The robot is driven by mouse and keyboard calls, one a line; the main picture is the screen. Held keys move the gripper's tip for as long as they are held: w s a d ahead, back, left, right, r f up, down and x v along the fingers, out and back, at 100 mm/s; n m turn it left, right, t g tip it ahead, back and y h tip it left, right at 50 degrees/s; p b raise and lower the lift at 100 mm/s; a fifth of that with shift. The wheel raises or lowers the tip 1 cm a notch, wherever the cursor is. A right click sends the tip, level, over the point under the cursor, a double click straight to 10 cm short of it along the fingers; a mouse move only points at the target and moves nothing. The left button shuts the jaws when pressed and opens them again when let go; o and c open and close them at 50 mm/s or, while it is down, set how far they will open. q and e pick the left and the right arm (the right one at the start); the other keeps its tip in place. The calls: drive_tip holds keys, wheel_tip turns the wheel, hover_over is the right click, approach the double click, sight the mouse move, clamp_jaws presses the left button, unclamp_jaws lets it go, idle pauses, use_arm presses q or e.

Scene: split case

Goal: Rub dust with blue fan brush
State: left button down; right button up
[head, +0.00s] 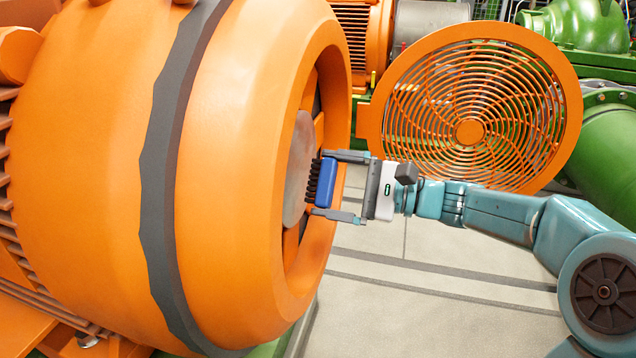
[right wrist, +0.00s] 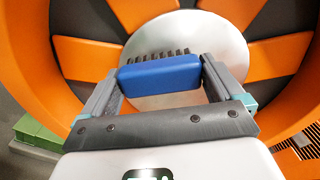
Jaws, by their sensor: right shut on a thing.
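A blue brush (head: 326,183) with dark bristles is held between the two fingers of my right gripper (head: 335,185). The right gripper is shut on it, and the brush also shows in the right wrist view (right wrist: 160,73). The bristles point into the open end of a big orange motor housing (head: 240,150), toward a grey round disc (head: 299,165) at its centre. The disc also shows in the right wrist view (right wrist: 190,45). The bristles appear at or very close to the disc; contact is not certain. I cannot make out distinct dust. My left gripper is not in view.
An orange round fan grille (head: 470,130) stands open to the right of the housing, behind my right arm. Green pipes and a green pump (head: 578,25) stand at the right and back. The pale floor (head: 430,270) below the arm is clear.

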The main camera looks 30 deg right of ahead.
drive_tip(key=shift+v, duration=1.05)
drive_tip(key=shift+v, duration=1.5)
